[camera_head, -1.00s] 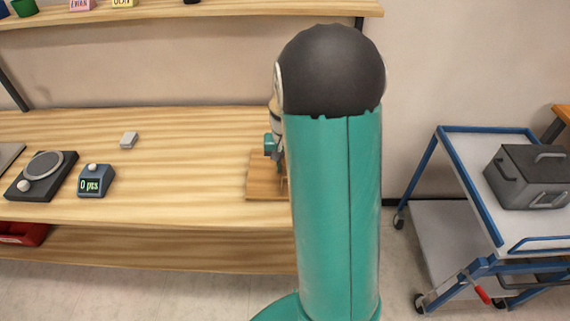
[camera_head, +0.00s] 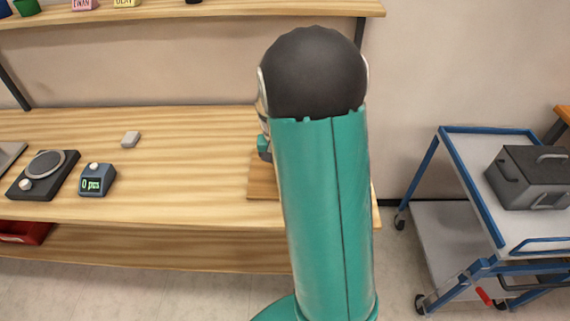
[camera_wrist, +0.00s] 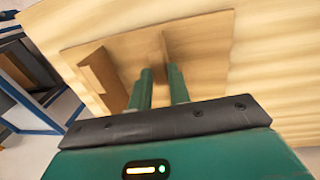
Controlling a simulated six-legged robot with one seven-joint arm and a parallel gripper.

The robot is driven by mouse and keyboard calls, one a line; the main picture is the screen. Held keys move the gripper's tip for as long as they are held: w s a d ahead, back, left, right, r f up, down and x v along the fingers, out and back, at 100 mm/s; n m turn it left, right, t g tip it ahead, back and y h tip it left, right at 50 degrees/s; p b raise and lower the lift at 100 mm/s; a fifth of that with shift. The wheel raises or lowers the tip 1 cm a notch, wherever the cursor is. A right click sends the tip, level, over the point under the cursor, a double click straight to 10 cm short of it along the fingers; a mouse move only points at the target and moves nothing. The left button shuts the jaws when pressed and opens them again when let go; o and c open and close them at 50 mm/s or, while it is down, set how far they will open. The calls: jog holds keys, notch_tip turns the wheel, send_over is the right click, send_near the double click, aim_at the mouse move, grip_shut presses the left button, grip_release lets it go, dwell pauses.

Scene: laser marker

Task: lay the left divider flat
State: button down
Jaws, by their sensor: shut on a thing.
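The wooden base board (camera_head: 262,180) lies at the right end of the bench, mostly hidden behind my arm in the head view. In the wrist view the board (camera_wrist: 205,50) bears two thin wooden dividers. My gripper (camera_wrist: 160,70) is shut on one divider (camera_wrist: 165,46), whose thin edge shows between the fingers; its exact tilt is hard to tell. The other divider (camera_wrist: 103,78) stands apart, to the left of the fingers in the wrist view, on the cart side. In the head view only a small part of my gripper shows, left of my arm.
A scale (camera_head: 43,172), a counter reading "0 pcs" (camera_head: 97,180) and a small grey block (camera_head: 131,139) sit on the bench's left half. The bench between them and the board is clear. A blue-framed cart (camera_head: 470,180) with a grey box (camera_head: 530,176) stands at the right.

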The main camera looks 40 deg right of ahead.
aim_at(251, 187)
jog(key=w+a+f+g+h, duration=0.1)
jog(key=h, duration=0.1)
jog(key=w+a+g+h, duration=0.2)
jog(key=w+a+f+g+h, duration=0.1)
jog(key=a+h, duration=0.1)
jog(key=shift+w+a+f+g, duration=0.15)
jog(key=shift+a+f+g, duration=0.1)
jog(key=shift+f+g, duration=0.15)
jog(key=f+g+h, duration=0.1)
jog(key=w+a+f+h, duration=0.1)
jog(key=h, duration=0.1)
jog(key=shift+w+a+f+g, duration=0.1)
jog(key=shift+a+g, duration=0.2)
jog(key=shift+g, duration=0.1)
jog(key=shift+w+a+f+g+h, duration=0.15)
jog(key=shift+a+f+g+h, duration=0.05)
jog(key=shift+f+g+h, duration=0.3)
jog(key=shift+w+a+f+g+h, duration=0.1)
jog(key=shift+a+f+g+h, duration=0.1)
jog(key=shift+f+g+h, duration=0.3)
jog(key=shift+f, duration=0.1)
jog(key=c, duration=1.4)
grip_release()
jog(key=shift+s, duration=0.1)
jog(key=shift+o, duration=0.2)
jog(key=v, duration=1.4)
